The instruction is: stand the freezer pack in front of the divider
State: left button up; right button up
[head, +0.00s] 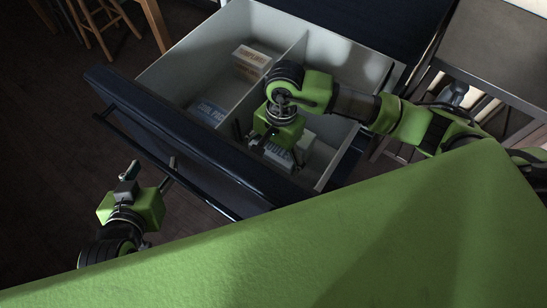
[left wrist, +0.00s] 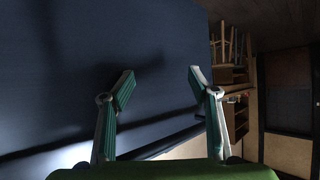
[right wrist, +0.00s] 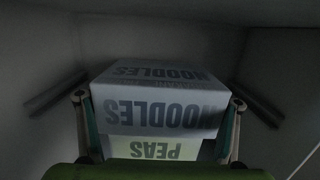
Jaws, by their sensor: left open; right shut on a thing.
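The freezer pack (head: 209,113), blue with pale lettering, appears to lie flat on the drawer floor in the left compartment, near the drawer front. The pale divider (head: 296,50) runs from the back wall toward the front; my right arm hides part of it. My right gripper (right wrist: 160,106) is down in the right compartment, shut on a white box marked NOODLES (right wrist: 158,82). A box marked PEAS (right wrist: 155,148) is below it in the right wrist view. My left gripper (head: 152,167) is open and empty outside the drawer front; its spread fingers show in the left wrist view (left wrist: 160,76).
A dumplings box (head: 253,56) stands in the left compartment behind the freezer pack. The dark drawer front (head: 165,130) with its bar handle lies between my left gripper and the compartments. Wooden stools (head: 98,25) stand at the far left.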

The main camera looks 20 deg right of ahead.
aim_at(274, 148)
pick_arm(q)
jog(key=shift+w+d+r, duration=0.1)
jog(key=shift+w+r, duration=0.05)
jog(key=shift+r, duration=0.05)
pick_arm(e)
jog(key=o, duration=1.5)
jog(key=shift+s+f, duration=0.1)
jog(key=shift+c, duration=0.2)
